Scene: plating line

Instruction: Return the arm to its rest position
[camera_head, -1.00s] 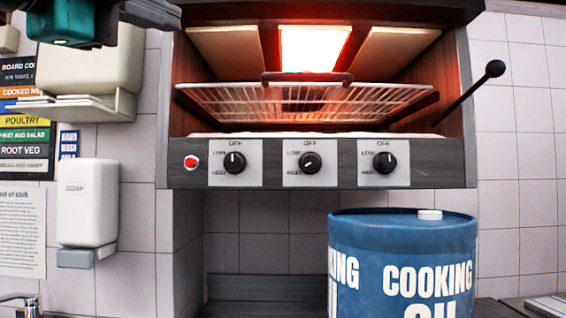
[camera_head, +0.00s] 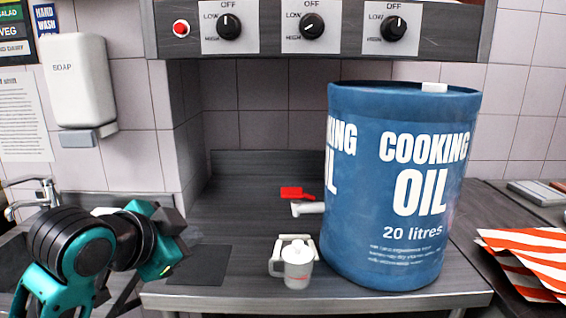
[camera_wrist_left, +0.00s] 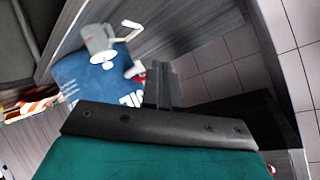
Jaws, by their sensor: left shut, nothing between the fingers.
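My left arm stands at the lower left of the head view, bent, with its left gripper (camera_head: 176,222) in front of the counter's left part. In the left wrist view the left gripper (camera_wrist_left: 163,84) has its fingers together with nothing between them. It touches nothing that I can see. My right gripper is in neither view.
A blue cooking oil drum (camera_head: 400,190) stands on the counter (camera_head: 230,290), with a white lidded jug (camera_head: 298,266) at its left. A red item (camera_head: 293,192) lies behind. A soap dispenser (camera_head: 80,85) hangs above my arm; a tap (camera_head: 30,192) is at left.

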